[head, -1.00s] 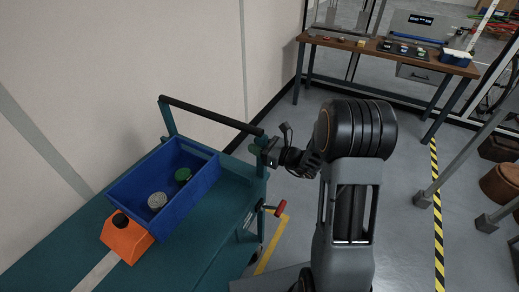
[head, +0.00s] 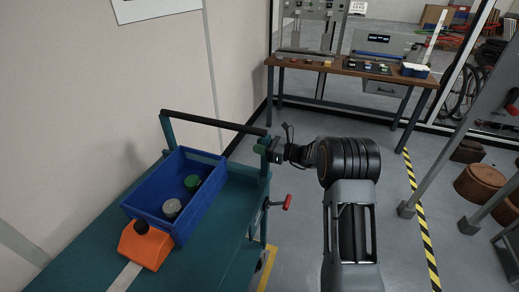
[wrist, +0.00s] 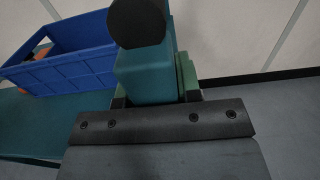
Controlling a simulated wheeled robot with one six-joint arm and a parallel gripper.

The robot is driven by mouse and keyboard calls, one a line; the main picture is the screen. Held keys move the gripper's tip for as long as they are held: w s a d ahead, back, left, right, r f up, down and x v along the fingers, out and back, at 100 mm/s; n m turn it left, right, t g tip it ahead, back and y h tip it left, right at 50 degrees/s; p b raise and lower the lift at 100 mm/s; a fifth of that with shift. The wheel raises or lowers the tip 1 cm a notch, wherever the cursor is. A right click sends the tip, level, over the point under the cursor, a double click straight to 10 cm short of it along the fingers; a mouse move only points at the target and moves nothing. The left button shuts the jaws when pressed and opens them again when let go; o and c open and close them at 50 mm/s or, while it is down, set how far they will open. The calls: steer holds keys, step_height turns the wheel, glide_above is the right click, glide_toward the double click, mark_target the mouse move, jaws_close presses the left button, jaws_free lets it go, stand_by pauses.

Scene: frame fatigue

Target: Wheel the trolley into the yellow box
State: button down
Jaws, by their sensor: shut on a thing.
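The teal trolley (head: 91,247) stands at the left of the head view, alongside the pale wall. Its black push bar (head: 212,122) runs across its far end. My gripper (head: 269,149) is shut on the teal post at the right end of this bar. The wrist view shows the post (wrist: 145,78) between the jaws, with the bar's round black end above it. Part of a yellow floor line (head: 266,267) shows beside the trolley's right side. The rest of the yellow box is hidden or out of view.
On the trolley are a blue bin (head: 150,213) holding a green and a grey round item, and an orange block (head: 146,246). A red-tipped lever (head: 287,202) sticks out right. A workbench (head: 340,69) stands ahead. Grey floor is clear before it, with black-yellow tape (head: 424,235) at right.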

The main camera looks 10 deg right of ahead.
steer(key=shift+w+d+r, duration=0.1)
steer(key=shift+w+d, duration=0.1)
steer(key=shift+r, duration=0.1)
steer(key=c, duration=1)
jaws_free()
steer(key=shift+w, duration=0.15)
steer(key=shift+o, duration=0.9)
steer(key=shift+a, duration=0.1)
steer(key=v, duration=1.4)
steer(key=shift+f, duration=0.2)
